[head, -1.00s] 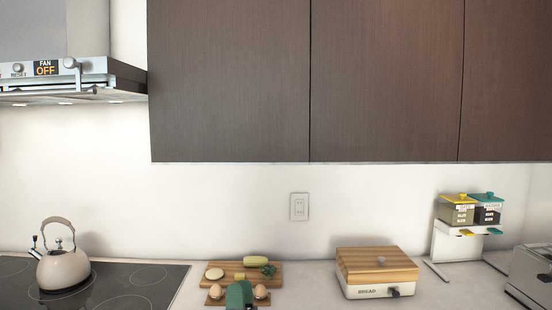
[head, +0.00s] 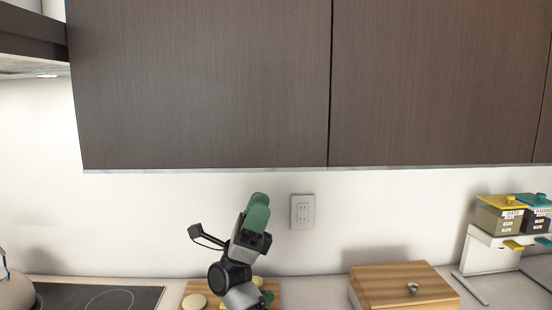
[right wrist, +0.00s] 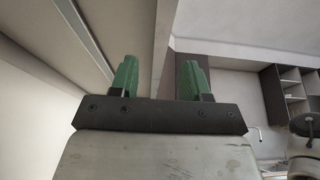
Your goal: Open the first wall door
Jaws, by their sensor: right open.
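The first wall door (head: 200,85) is the dark brown wood-grain door at the left of the head view. It hangs shut, flush with the door beside it, and shows no handle. My right gripper (head: 258,203), with green fingers, is raised in front of the backsplash, just below the door's lower edge and right of its middle. In the right wrist view, the two green fingers of this gripper (right wrist: 160,76) stand apart with nothing held between them. A pale panel edge runs up past the fingers. I cannot tell whether they touch it. My left gripper is not in view.
A second wall door (head: 440,80) adjoins on the right, and the range hood (head: 30,45) is at upper left. Below are a cooktop (head: 100,297), a cutting board (head: 185,295), a wooden-lidded bread box (head: 400,285) and a canister rack (head: 485,255). An outlet (head: 302,211) is on the wall.

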